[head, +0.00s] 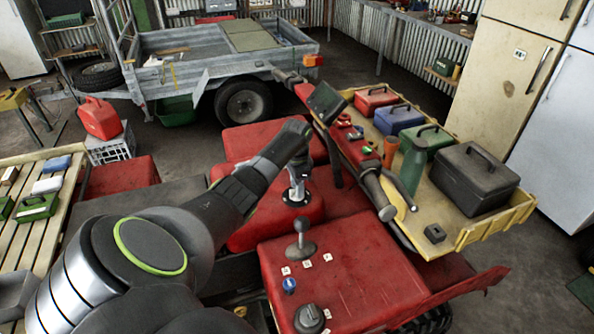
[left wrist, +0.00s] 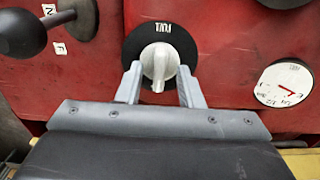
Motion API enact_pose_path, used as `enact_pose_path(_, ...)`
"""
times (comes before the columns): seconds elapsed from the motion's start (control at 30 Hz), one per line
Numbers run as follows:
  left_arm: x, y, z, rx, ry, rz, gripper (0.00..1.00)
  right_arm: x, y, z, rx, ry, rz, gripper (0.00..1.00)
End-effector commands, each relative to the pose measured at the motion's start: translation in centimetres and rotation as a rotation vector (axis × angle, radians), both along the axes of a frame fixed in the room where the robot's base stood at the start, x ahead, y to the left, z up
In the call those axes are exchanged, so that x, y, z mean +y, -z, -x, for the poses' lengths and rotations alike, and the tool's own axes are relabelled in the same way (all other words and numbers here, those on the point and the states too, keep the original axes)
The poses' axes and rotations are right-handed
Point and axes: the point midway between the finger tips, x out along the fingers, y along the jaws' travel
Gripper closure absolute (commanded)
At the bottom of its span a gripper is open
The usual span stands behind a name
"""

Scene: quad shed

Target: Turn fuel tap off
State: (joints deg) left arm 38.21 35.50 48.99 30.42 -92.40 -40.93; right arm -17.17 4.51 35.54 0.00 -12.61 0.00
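The fuel tap is a pale knob (left wrist: 159,65) on a black round plate with white lettering that reads upside down in the left wrist view. Its narrow ridge points down in that view. In the head view the black plate (head: 295,198) sits on the red bodywork. My left gripper (left wrist: 160,72) has one finger on each side of the knob, parted, with the ridge between them. Whether the fingertips touch the knob's sides I cannot tell. In the head view my left gripper (head: 298,182) points down over the plate. My right gripper is not in view.
A gear lever (head: 302,240) with small white labels stands close by on the red bodywork. A round gauge (left wrist: 285,84) lies right of the knob in the left wrist view. A blue knob (head: 289,286) and a dark dial (head: 309,318) are nearer. The handlebar (head: 352,150) is just right.

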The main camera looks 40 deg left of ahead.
Motion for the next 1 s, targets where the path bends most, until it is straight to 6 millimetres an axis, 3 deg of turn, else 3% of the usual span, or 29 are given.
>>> enact_pose_path(0.2,0.0,-0.1,0.0,0.001,0.0,0.0,0.66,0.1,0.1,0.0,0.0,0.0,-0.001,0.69)
enact_pose_path(0.37,0.1,-1.7,0.0,-0.002,0.001,-0.001,0.66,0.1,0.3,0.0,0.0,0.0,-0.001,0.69)
enact_pose_path(0.8,0.1,-12.1,0.0,-0.004,0.001,-0.003,0.66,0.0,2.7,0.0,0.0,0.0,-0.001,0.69)
enact_pose_path(0.9,0.0,-14.7,0.0,-0.003,0.0,-0.002,0.66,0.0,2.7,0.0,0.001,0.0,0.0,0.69)
enact_pose_path(1.0,0.0,-16.2,0.1,0.003,0.0,0.001,0.66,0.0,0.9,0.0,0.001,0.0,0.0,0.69)
